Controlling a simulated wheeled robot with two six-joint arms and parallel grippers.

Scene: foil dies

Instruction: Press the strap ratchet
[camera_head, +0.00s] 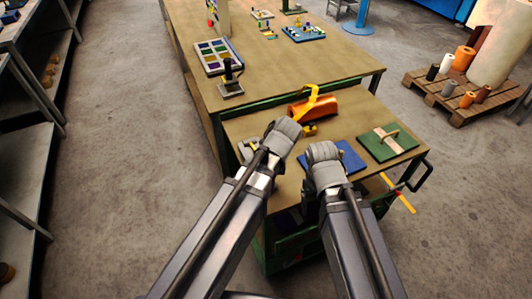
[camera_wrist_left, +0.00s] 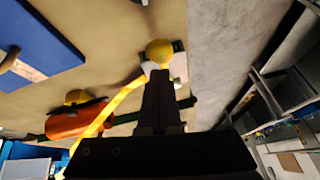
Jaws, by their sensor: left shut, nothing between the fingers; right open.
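An orange roll (camera_head: 313,107) lies on the green-framed cart, with a yellow strap (camera_head: 312,98) over it. In the left wrist view, the roll (camera_wrist_left: 76,123) is at lower left and the strap (camera_wrist_left: 118,100) runs up to a yellow knob (camera_wrist_left: 159,50) on a small pale base, which looks like the ratchet. My left gripper (camera_wrist_left: 160,78) is shut and empty, its tips overlapping the base just below the knob; I cannot tell whether they touch. In the head view my left wrist mostly hides that spot. My right gripper (camera_head: 309,188) is open, low by the cart's front edge, partly hidden by its wrist.
A blue board (camera_head: 345,158) and a green board (camera_head: 389,143) with a pale strip lie on the cart's right side. A larger table (camera_head: 270,68) behind carries a tray of coloured squares (camera_head: 217,56) and a dark stand (camera_head: 230,78). A pallet (camera_head: 465,95) stands at right.

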